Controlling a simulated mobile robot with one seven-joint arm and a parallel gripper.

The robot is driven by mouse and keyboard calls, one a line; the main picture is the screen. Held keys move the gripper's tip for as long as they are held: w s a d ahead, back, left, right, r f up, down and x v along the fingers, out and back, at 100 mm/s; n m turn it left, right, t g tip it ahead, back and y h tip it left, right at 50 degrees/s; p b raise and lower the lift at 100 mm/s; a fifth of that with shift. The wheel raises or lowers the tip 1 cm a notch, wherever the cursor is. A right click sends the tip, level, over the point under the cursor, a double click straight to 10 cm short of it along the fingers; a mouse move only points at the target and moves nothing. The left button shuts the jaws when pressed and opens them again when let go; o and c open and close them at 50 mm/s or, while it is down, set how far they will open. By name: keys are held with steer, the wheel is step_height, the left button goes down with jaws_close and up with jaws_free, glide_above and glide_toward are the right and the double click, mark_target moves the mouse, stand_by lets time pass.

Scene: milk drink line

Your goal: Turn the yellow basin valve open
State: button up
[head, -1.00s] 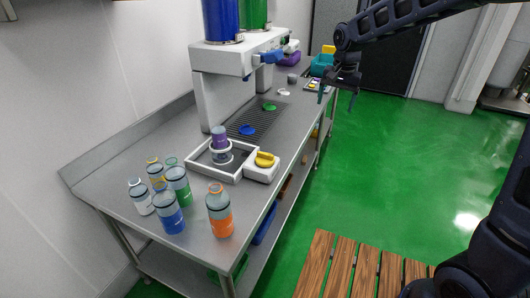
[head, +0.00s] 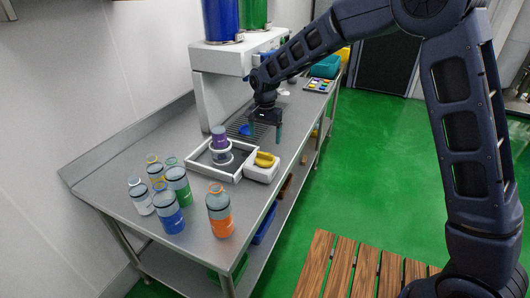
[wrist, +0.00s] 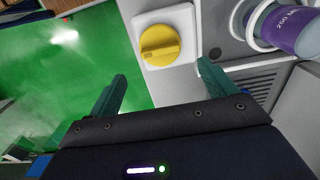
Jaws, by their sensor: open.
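The yellow basin valve (head: 264,159) is a round knob with a raised grip bar. It sits on a white block (head: 261,174) at the right side of the white-rimmed basin (head: 205,172), near the bench's front edge. In the wrist view the yellow valve (wrist: 160,45) is fully visible, ahead of the fingertips and roughly between their lines. My gripper (head: 266,133) is open and empty, pointing down above the bench just beyond the valve. In the wrist view its green fingers (wrist: 160,74) are spread wide and appear apart from the knob.
A purple-topped bottle (head: 220,140) stands in the basin, close to the valve. Several bottles, including an orange one (head: 219,212), stand at the near end of the bench. The white dispenser (head: 205,100) rises behind my gripper. Green floor (head: 390,190) is free at right.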

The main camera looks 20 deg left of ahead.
mark_target(265, 158)
step_height(265, 158, down, 8)
steer(key=shift+f, duration=0.1)
stand_by(0.4)
steer(key=c, duration=1)
